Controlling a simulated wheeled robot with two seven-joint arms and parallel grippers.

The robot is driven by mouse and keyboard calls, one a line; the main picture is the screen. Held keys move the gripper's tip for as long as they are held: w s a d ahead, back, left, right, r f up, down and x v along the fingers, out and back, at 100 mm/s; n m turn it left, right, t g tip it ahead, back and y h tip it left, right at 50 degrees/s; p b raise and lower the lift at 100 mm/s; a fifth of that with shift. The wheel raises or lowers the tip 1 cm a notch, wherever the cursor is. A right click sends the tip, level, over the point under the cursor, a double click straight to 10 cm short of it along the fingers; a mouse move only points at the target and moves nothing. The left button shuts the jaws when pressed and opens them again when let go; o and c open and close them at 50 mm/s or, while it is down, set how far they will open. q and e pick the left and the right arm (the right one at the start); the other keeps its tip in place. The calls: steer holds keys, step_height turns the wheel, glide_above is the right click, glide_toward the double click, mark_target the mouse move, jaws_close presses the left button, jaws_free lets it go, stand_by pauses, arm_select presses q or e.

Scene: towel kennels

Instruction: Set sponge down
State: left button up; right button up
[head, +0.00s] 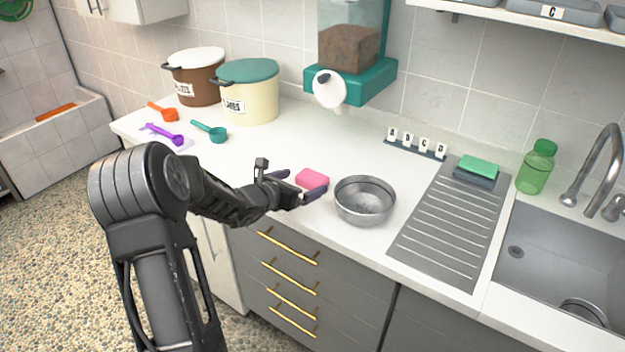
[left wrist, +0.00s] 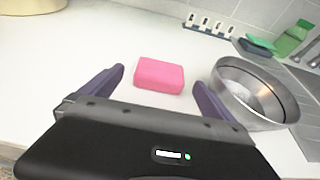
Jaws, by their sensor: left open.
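A pink sponge (head: 312,178) lies on the white counter, just left of a metal bowl (head: 365,201). In the left wrist view the sponge (left wrist: 159,75) lies flat between and a little beyond my fingertips, with counter showing on both sides of it. My left gripper (head: 297,184) is open, with its dark purple fingers apart and not visibly touching the sponge. The bowl also shows in the left wrist view (left wrist: 252,93), close beside the right-hand finger. A second sponge, green (head: 479,166), sits on a dark holder by the sink. My right gripper is not in view.
A ribbed drainboard (head: 452,235) and a sink (head: 560,262) lie to the right, with a green bottle (head: 537,167) behind. Teal (head: 213,132), purple and orange scoops and two lidded bins stand at left. A dispenser (head: 350,60) hangs behind. Counter between scoops and sponge is clear.

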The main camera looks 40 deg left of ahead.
mark_target(307, 180)
arm_select(q)
steer(key=shift+w+f, duration=0.1)
steer(key=shift+w, duration=0.1)
steer(key=p+x, duration=0.1)
steer(key=x, duration=0.4)
steer(key=shift+w+p, duration=0.1)
steer(key=shift+p, duration=0.2)
stand_by(0.4)
steer(key=c, duration=1.5)
step_height(307, 180, up, 10)
stand_by(0.4)
